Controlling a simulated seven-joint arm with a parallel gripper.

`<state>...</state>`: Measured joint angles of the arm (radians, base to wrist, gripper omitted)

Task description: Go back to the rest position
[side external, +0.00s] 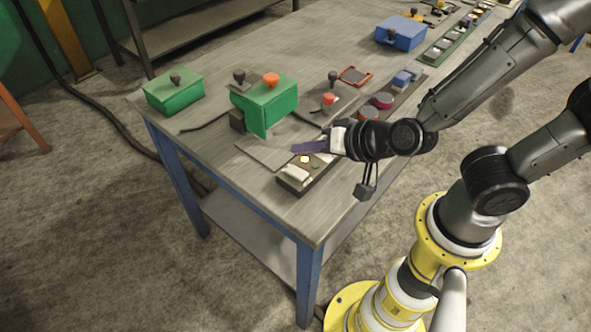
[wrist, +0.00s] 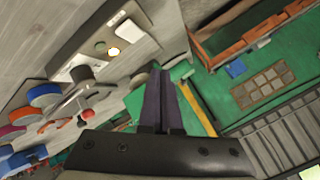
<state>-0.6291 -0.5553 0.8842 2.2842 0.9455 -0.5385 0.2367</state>
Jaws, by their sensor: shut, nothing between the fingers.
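My gripper (side external: 312,146) is over the near end of the workbench (side external: 215,170), above a small box with a lit round button (side external: 305,159). Its purple-grey fingers are together with nothing between them. In the wrist view the closed fingers (wrist: 162,100) point away from the camera, and the lit button (wrist: 113,51) shows to their upper left. The fingers look apart from the box, but the exact height above it is hard to tell.
A green case (side external: 174,92) sits at the bench's left end and a blue case (side external: 400,33) at the far end. Round pieces (side external: 382,100) lie behind my wrist.

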